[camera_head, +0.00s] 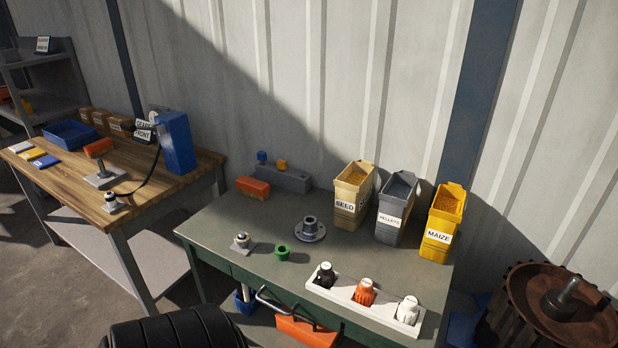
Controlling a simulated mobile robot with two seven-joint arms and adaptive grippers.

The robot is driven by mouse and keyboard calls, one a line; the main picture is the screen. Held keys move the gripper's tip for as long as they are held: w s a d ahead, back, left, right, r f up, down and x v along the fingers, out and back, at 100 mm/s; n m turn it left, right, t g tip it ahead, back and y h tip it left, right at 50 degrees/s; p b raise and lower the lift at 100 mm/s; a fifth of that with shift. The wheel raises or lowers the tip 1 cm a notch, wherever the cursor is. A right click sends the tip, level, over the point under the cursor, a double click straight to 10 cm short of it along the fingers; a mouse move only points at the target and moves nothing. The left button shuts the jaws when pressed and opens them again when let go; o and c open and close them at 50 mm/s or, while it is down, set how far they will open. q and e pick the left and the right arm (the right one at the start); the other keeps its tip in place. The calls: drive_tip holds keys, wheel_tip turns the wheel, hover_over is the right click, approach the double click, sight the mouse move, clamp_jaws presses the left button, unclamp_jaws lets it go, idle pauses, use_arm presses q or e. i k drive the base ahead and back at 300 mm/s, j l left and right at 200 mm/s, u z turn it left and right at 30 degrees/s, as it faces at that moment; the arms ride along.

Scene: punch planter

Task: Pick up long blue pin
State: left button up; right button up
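A small blue-headed piece (262,157), which looks like the blue pin, stands upright at the back of the green-grey table. It is at the left end of a grey block (292,181), beside a yellow-headed piece (281,164). Only its top shows clearly; its length and lower part are hidden or too small to tell. Neither of my grippers is in view, and nothing touches the blue piece.
An orange block (253,187) lies just in front of the grey block. Seed, pellets and maize bins (441,222) stand right. A wooden bench (70,180) is left.

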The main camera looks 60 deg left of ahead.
sight(261, 156)
drive_tip(key=u, duration=2.15)
drive_tip(key=j+z, duration=0.1)
drive_tip(key=z, duration=0.9)
drive_tip(key=i+j+z, duration=0.1)
drive_tip(key=j+z, duration=0.4)
drive_tip(key=j, duration=0.25)
drive_tip(key=j+z, duration=0.5)
drive_tip(key=j, duration=0.2)
drive_tip(key=k+j+z, duration=0.2)
drive_tip(key=j+z, duration=0.3)
drive_tip(key=j, duration=0.2)
